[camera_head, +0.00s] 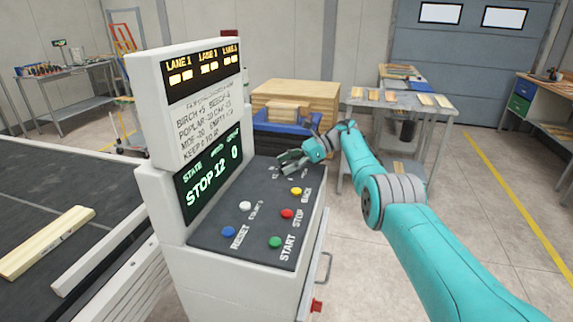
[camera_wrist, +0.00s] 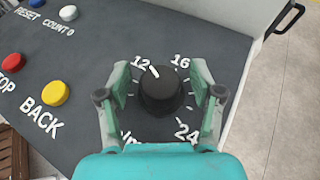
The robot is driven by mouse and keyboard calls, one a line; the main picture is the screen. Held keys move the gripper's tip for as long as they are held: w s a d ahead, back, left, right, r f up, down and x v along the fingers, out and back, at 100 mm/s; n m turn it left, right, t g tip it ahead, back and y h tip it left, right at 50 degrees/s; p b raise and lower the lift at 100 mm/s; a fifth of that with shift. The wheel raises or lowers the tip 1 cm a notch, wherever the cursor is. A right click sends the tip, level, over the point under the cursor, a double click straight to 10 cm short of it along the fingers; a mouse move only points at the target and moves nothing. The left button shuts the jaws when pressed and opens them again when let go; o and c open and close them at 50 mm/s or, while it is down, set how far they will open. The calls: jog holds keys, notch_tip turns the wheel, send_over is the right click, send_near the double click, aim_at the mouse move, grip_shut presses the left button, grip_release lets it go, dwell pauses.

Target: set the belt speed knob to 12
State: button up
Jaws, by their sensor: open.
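The black round belt speed knob (camera_wrist: 160,91) stands on the dark control panel. Printed numbers 12, 16 and 24 show around it in the wrist view, with tick marks; other labels are hidden by my gripper. A faint light mark shows at the knob's upper edge, on the side towards 12. My gripper (camera_wrist: 160,76) is open, with one finger on each side of the knob; I cannot tell whether they touch it. In the head view my gripper (camera_head: 290,161) covers the knob at the panel's far end. The green display (camera_head: 208,175) reads STOP, 12 and 0.
The panel also holds a yellow BACK button (camera_head: 296,191), red STOP (camera_head: 287,213), green START (camera_head: 275,242), blue RESET (camera_head: 228,231) and a white button (camera_head: 245,205). The upright display housing (camera_head: 155,120) borders the panel on the left. A wooden stack (camera_head: 300,92) stands behind.

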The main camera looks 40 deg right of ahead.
aim_at(287, 162)
notch_tip(287, 162, up, 10)
dwell(0.6)
dwell(0.4)
